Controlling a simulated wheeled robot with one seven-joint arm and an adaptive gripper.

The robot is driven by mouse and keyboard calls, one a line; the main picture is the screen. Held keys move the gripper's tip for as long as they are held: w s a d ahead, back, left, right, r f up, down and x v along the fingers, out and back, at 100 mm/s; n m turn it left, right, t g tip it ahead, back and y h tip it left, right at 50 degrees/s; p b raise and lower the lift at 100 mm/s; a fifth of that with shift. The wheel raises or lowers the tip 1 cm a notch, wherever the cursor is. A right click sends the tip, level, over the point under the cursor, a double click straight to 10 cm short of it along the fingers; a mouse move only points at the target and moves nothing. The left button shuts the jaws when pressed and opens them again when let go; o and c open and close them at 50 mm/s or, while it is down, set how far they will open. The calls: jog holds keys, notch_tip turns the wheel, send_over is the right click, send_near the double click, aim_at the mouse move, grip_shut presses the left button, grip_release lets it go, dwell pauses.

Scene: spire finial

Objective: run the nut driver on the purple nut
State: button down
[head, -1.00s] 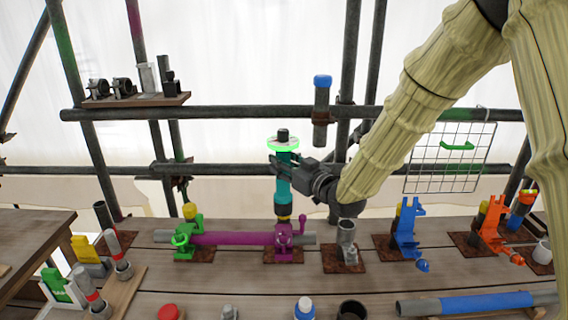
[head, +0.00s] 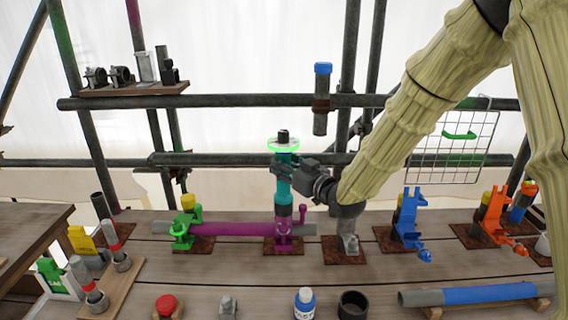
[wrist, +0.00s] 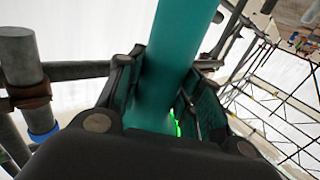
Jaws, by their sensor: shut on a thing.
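The nut driver (head: 283,187) is a teal upright tool with a bright green ring and a dark tip at its top and a dark lower end. My gripper (head: 281,172) is shut around its teal body from the right. The wrist view shows the teal driver (wrist: 172,65) between my two fingers (wrist: 160,95). The driver's lower end stands over the purple clamp (head: 283,238) on its rust-brown plate. The purple nut itself cannot be made out; the driver's lower end appears to cover that spot, and contact cannot be told.
A purple-sleeved pipe (head: 232,228) runs from the green clamp (head: 183,232) to the purple one. A grey post (head: 347,235) and a blue clamp (head: 408,225) stand to the right. Scaffold tubes (head: 230,101) cross behind.

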aim_at(288, 190)
jog(key=shift+f+b, duration=2.45)
jog(key=shift+f, duration=1.1)
jog(key=shift+s+f, duration=0.2)
jog(key=shift+f, duration=0.25)
jog(key=shift+r, duration=0.15)
